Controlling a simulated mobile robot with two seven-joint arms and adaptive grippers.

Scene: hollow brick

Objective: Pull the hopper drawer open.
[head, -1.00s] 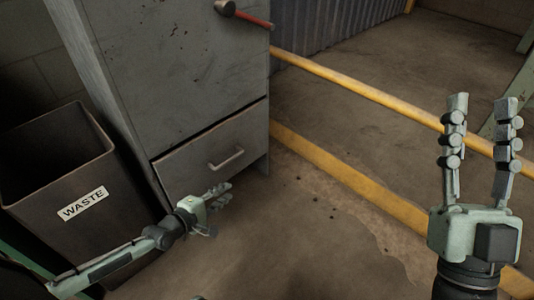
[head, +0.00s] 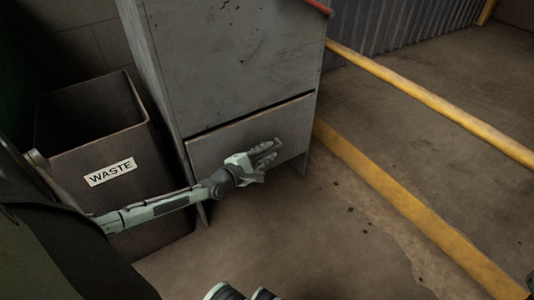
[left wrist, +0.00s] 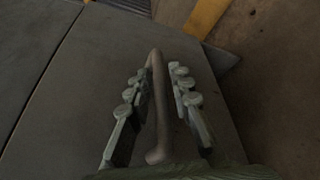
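The hopper drawer (head: 215,148) is the lowest part of a grey metal cabinet (head: 235,60) in the head view. Its front looks about flush with the cabinet, with a dark gap along its top edge. My left gripper (head: 272,150) is at the drawer front and hides the handle there. In the left wrist view the bar handle (left wrist: 157,105) runs between the two fingers of my left gripper (left wrist: 157,74). The fingers stand apart on both sides of the handle, with narrow gaps showing, so the gripper looks open around it. My right gripper is not in view.
A dark waste bin (head: 135,145) stands just left of the cabinet, close to my left forearm. The floor in front of the drawer is clear.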

